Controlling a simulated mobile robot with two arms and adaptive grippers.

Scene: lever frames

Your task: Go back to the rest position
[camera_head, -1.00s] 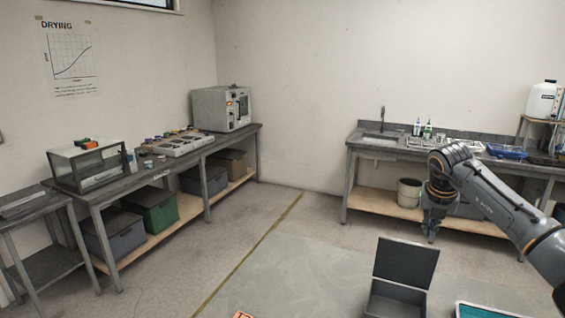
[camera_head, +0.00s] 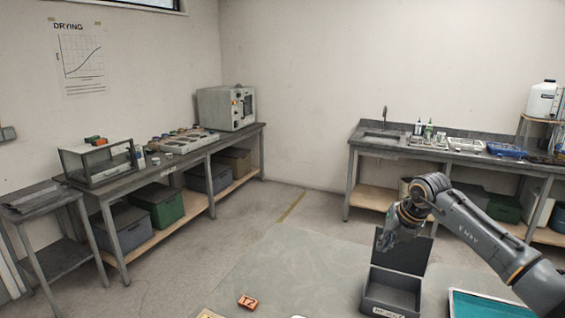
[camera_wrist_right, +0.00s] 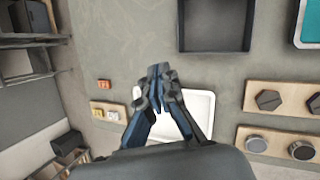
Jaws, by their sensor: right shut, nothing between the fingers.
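My right gripper (camera_head: 386,244) is in the head view, above and just left of the open grey box. In the right wrist view the same gripper (camera_wrist_right: 161,72) points down over the table, its fingers together with nothing between them. A white tray (camera_wrist_right: 203,104) lies below it, partly hidden by the fingers. The grey box (camera_head: 392,293) has its lid raised, and its dark inside (camera_wrist_right: 215,25) shows at the top of the wrist view. My left gripper does not show.
An orange block marked 12 (camera_head: 248,302) lies on the table left of the box. A teal-lined tray (camera_head: 490,305) is to the right. Wooden boards (camera_wrist_right: 285,100) with dark hexagonal and round pieces lie right of the white tray. A side bench (camera_head: 180,166) and a sink bench stand along the walls.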

